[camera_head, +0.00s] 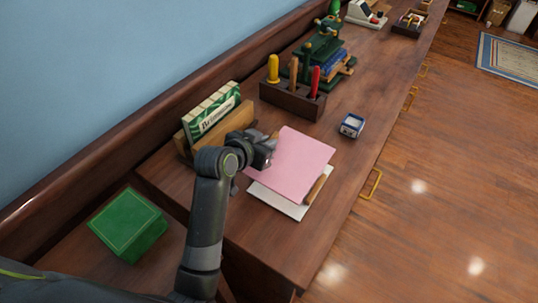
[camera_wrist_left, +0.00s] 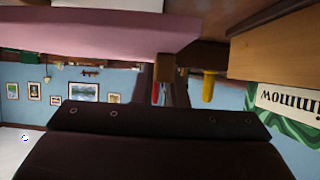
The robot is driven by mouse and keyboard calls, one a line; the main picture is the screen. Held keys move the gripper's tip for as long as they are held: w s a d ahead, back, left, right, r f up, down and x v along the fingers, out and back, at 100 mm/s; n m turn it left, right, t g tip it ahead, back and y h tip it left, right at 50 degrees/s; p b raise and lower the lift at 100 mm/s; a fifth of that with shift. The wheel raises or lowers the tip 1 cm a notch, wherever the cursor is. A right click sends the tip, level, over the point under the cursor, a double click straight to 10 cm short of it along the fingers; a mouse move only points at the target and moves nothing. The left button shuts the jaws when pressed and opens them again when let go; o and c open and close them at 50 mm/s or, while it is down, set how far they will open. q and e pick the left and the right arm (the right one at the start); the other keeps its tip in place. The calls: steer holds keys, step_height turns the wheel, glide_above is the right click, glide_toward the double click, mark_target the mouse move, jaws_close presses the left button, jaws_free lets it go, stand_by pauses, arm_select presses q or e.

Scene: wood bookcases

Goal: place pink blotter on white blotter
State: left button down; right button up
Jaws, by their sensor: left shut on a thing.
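The pink blotter (camera_head: 302,160) is a flat pink sheet at the middle of the desk in the head view. My left gripper (camera_head: 266,152) is shut on its left edge. The white blotter (camera_head: 286,207) lies on the desk under the pink one, which covers most of it; its lower edge shows. A brown wooden piece (camera_head: 317,187) shows at their right side. Whether the two blotters touch is not clear. In the left wrist view the pink blotter (camera_wrist_left: 100,30) spans the upper left. My right gripper is not in view.
A wooden holder with a green-and-white box (camera_head: 212,115) stands left of the gripper. A tool rack (camera_head: 290,98) stands behind. A small blue-and-white box (camera_head: 351,125) sits to the right. A green box (camera_head: 128,226) is at lower left. The desk's front right is clear.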

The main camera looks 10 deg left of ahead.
arm_select(q)
steer(key=shift+f, duration=2.05)
steer(key=c, duration=1.5)
jaws_free()
steer(key=shift+o, duration=0.2)
steer(key=shift+r, duration=0.25)
steer(key=v, duration=1.2)
steer(key=shift+f, duration=0.1)
